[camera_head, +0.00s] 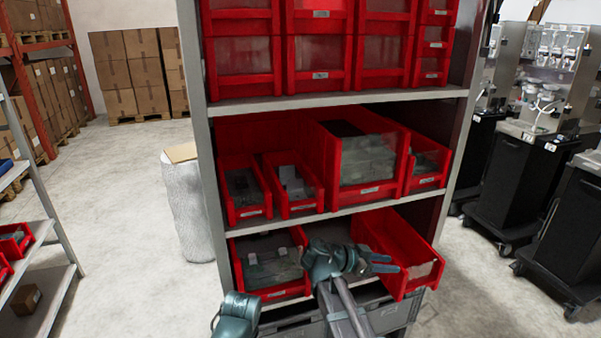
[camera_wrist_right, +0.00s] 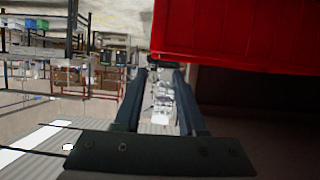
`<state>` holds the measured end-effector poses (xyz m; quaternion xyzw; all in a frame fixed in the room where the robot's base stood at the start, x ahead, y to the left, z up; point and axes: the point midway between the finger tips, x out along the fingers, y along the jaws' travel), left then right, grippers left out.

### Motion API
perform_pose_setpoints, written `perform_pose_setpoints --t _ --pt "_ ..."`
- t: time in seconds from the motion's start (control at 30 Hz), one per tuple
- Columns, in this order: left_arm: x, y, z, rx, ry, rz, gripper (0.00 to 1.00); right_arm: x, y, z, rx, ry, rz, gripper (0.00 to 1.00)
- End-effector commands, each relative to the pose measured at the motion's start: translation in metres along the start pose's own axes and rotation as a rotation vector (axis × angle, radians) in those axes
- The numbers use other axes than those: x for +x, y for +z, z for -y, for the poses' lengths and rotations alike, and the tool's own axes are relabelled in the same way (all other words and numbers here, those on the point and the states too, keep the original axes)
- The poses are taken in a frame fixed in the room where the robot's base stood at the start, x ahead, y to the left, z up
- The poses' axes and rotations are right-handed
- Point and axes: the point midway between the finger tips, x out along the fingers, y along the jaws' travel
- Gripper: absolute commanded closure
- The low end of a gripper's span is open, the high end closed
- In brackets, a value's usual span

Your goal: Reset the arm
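My right gripper (camera_head: 393,263) is in front of the lowest shelf, its fingers pointing right towards a red bin (camera_head: 428,283) that sticks out askew from that shelf. In the right wrist view, the two dark fingers (camera_wrist_right: 160,72) stand apart with nothing between them, so it is open and empty. A red bin wall (camera_wrist_right: 235,35) fills the upper right of that view, close beyond the fingers; I cannot tell whether they touch it. A teal part of my arm (camera_head: 237,318) shows at the bottom; my left gripper is not in view.
The grey shelf rack (camera_head: 345,206) holds several red bins. A grey crate (camera_head: 390,318) stands below. A wrapped pillar (camera_head: 188,205) with a cardboard top stands left. Black carts (camera_head: 505,180) stand right, a low rack (camera_head: 45,300) far left. Floor between is clear.

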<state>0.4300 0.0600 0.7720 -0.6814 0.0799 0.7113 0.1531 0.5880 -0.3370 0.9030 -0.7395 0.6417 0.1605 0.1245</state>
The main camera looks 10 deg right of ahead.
Motion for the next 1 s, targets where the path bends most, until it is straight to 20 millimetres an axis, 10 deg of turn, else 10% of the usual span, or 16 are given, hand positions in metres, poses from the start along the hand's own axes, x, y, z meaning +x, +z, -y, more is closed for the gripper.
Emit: perform_pose_setpoints --t 0.17,0.6,1.0 --pt "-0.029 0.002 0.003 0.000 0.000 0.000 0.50 -0.041 0.026 -0.015 -0.278 -0.059 0.183 0.60" --pt "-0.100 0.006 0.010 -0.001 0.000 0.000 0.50 -0.221 0.124 -0.094 -1.363 -0.681 0.717 0.60" --pt "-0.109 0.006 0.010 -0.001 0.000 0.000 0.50 -0.264 0.141 -0.116 -1.584 -0.912 0.779 0.60"
